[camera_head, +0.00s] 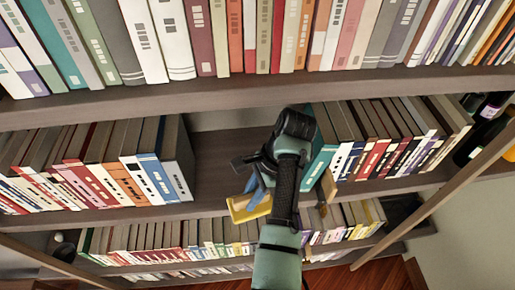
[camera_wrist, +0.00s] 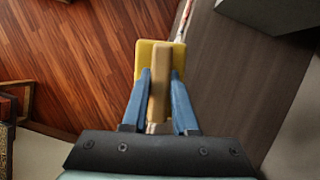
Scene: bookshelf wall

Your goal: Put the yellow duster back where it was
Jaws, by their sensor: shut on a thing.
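The yellow duster (camera_head: 248,208) is at the front edge of the middle shelf (camera_head: 222,160), just below the gap between two rows of books. In the wrist view the duster's yellow head (camera_wrist: 147,58) lies beyond the fingertips, and its tan handle (camera_wrist: 158,100) sits between the blue fingers. My gripper (camera_head: 259,190) is shut on the handle; the fingers also show in the wrist view (camera_wrist: 160,78). My arm hides part of the gap and some books to its right. I cannot tell whether the duster touches the shelf.
Books (camera_head: 95,165) fill the middle shelf left of the gap, and more books (camera_head: 400,135) stand to its right. Full rows stand above and below. Dark bottles (camera_head: 490,108) are at the far right. A slanted wooden post (camera_head: 440,190) is at right. The wrist view shows wooden floor (camera_wrist: 70,50) below.

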